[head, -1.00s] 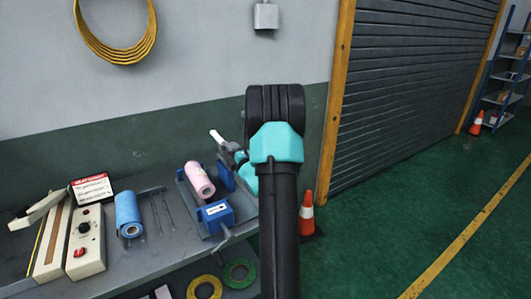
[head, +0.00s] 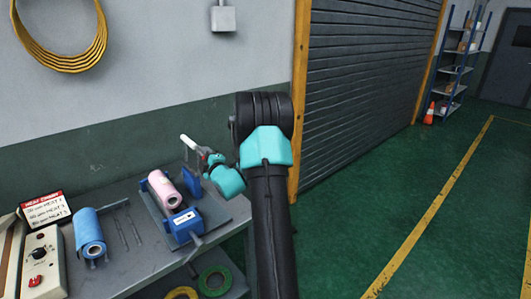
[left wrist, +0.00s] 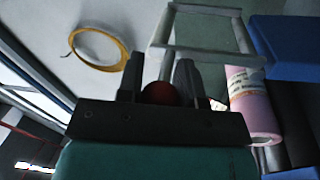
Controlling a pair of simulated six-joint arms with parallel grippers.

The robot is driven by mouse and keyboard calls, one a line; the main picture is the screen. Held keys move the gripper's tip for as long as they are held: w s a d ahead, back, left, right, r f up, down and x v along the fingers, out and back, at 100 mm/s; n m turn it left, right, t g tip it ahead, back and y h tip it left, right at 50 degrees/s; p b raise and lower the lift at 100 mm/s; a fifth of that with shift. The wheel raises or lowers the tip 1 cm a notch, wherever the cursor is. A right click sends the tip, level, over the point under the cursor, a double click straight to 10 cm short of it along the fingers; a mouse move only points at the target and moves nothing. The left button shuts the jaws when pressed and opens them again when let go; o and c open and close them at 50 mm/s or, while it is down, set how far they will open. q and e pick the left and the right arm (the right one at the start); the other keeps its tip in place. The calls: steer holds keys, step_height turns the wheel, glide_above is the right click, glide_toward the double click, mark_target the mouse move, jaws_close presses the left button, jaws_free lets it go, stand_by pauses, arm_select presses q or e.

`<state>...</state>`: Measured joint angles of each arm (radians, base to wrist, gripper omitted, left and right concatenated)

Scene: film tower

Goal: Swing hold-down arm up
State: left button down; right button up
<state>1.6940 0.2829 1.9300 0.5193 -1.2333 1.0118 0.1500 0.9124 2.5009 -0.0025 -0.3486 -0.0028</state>
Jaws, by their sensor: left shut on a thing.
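The film tower's blue holder (head: 186,225) stands on the grey bench with a pink film roll (head: 164,189) in it. A pale hold-down arm (head: 187,141) shows above and behind the roll, its end near my left gripper (head: 206,153). In the left wrist view, the pale frame (left wrist: 205,50) rises beyond the fingers, with the pink roll (left wrist: 252,115) to its right. My left gripper (left wrist: 160,88) is shut on a dark red knob (left wrist: 160,94) between its two fingers. The knob's join to the frame is hidden. My right gripper is not in view.
Tape rings (head: 214,281) lie on the lower shelf. The shutter (head: 365,75) and open floor are to the right.

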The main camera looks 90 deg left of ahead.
arm_select(q)
steer(key=c, duration=0.8)
jaws_free()
steer(key=v, duration=1.7)
steer(key=shift+w+d, duration=0.1)
steer(key=shift+d, duration=0.05)
